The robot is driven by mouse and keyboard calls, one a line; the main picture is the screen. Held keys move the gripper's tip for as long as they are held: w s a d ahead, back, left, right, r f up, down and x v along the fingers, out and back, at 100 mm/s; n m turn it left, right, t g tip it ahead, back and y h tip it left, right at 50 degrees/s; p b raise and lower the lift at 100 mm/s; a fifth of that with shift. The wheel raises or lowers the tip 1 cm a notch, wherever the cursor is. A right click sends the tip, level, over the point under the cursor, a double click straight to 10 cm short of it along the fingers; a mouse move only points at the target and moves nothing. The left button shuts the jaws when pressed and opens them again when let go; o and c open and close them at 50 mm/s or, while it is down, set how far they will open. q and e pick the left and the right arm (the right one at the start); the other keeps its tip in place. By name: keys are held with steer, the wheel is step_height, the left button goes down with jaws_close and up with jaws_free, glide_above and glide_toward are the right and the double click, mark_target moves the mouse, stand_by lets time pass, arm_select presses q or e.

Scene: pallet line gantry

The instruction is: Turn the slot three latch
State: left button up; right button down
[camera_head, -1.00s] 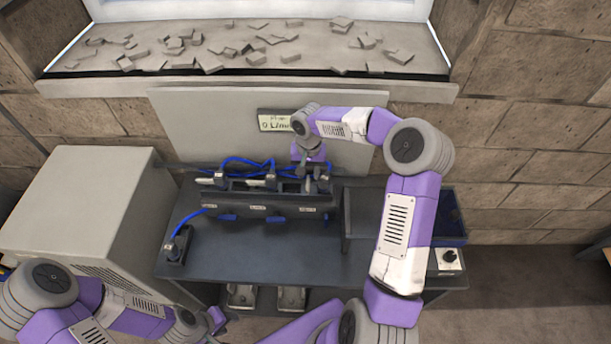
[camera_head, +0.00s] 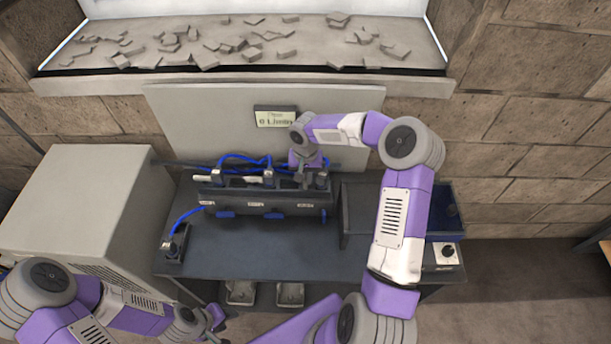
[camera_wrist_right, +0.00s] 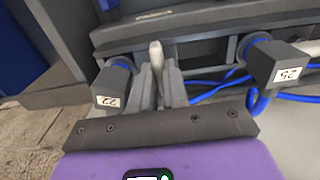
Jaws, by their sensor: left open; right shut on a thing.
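The dark slot rack (camera_head: 262,198) stands on the bench with several blue tabs along its front. My right gripper (camera_head: 306,180) is down at the rack's right end, by the third slot. In the right wrist view, its fingers (camera_wrist_right: 160,90) are shut on a pale upright lever, the slot three latch (camera_wrist_right: 156,56). The latch's lower part is hidden between the fingers. My left gripper (camera_head: 214,318) is open and empty, low in front of the bench, apart from the rack.
Blocks labelled 22 (camera_wrist_right: 109,90) and 25 (camera_wrist_right: 275,65) flank the fingers, with blue cables close by. A plug stand (camera_head: 175,243) is at the bench's left. A blue bin (camera_head: 446,222) and a knob box (camera_head: 444,256) are at right. The bench front is clear.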

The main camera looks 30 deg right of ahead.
stand_by(0.3)
steer(key=n, duration=0.4)
steer(key=shift+b, duration=0.3)
steer(key=n, duration=0.4)
steer(key=shift+n, duration=0.3)
steer(key=n, duration=0.4)
steer(key=shift+p, duration=0.35)
steer(key=n, duration=0.5)
steer(key=shift+w+p, duration=0.1)
steer(key=shift+p, duration=0.3)
steer(key=shift+n, duration=0.3)
steer(key=c, duration=1.1)
jaws_free()
